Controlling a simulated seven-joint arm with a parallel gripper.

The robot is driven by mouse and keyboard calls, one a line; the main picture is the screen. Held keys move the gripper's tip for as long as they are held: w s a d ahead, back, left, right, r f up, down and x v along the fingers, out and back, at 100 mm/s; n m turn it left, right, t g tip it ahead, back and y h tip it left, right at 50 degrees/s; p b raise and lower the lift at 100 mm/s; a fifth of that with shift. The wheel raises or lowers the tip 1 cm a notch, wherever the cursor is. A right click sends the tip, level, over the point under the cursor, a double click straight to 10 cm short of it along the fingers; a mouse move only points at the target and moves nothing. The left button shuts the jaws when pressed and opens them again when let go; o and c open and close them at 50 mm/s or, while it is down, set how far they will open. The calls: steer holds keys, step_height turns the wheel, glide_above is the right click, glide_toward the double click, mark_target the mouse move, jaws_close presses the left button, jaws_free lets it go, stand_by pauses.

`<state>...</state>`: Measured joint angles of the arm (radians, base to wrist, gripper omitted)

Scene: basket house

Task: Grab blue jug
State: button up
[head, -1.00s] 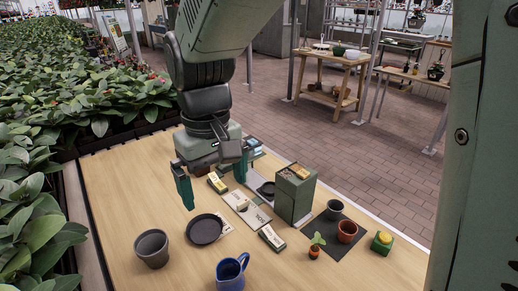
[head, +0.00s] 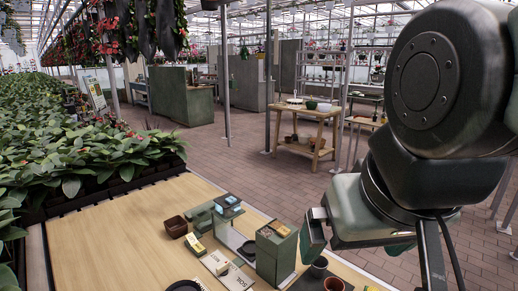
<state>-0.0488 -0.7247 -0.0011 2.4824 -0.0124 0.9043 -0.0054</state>
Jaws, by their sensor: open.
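The blue jug is not in view now; the near part of the table (head: 110,240) is cut off by the bottom edge of the head view. My gripper (head: 360,245) is at the right of the head view, raised over the table's right side. One green finger hangs to the right of the green box; the other finger is partly hidden by the gripper body and arm. The jaws are open, with nothing seen between them.
The tall green box (head: 275,250) stands left of my gripper, with a grey pot (head: 318,266) and a terracotta pot (head: 333,284) below it. A brown pot (head: 176,226), a yellow packet (head: 195,245) and seed cards (head: 232,276) lie further left. The table's left side is bare.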

steer(key=shift+s+d, duration=0.2)
steer(key=c, duration=1.4)
